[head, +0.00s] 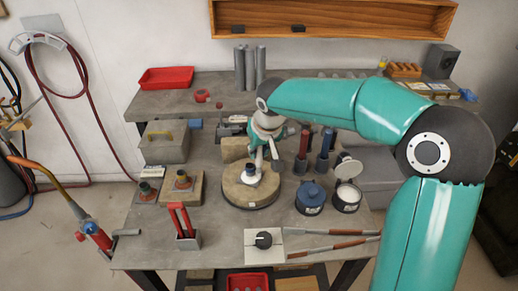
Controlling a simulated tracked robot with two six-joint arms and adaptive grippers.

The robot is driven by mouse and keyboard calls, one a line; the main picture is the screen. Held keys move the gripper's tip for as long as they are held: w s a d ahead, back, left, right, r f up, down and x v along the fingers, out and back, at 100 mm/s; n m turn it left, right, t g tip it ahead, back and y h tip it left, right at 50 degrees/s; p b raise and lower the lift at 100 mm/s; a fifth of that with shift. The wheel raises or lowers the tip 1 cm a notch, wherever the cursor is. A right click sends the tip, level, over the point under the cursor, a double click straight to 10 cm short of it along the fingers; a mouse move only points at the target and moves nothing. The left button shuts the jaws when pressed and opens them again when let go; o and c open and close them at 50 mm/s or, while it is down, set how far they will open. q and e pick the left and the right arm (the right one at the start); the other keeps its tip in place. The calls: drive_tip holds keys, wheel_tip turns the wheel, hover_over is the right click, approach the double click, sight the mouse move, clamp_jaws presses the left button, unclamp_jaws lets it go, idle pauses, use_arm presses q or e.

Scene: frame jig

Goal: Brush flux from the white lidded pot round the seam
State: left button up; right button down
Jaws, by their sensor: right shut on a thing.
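The white pot (346,197) stands on the bench at the right, with its pale lid (349,168) tipped open behind it and pale contents showing. A small metal-and-blue joint piece (250,173) stands on the round turntable (249,194) at mid-bench; its seam is too small to make out. My right gripper (262,158) comes down from behind, just above and beside this piece. It is shut on what looks like the flux brush, which is mostly hidden by the fingers. I cannot tell whether the brush touches the piece. My left gripper is out of view.
A dark blue pot (310,198) stands left of the white pot. Tool holders (325,150) stand behind. Two blocks with fittings (183,186) and red-handled pliers (184,222) are left. A dial plate (264,241) and red-handled rods (333,247) lie at the front edge.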

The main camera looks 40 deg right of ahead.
drive_tip(key=s+a, duration=0.1)
drive_tip(key=a+b, duration=0.1)
drive_tip(key=shift+s+a+b, duration=0.3)
drive_tip(key=shift+s, duration=0.05)
drive_tip(key=shift+r, duration=0.1)
idle(0.4)
wheel_tip(320, 180, up, 7)
drive_tip(key=p, duration=0.5)
idle(0.6)
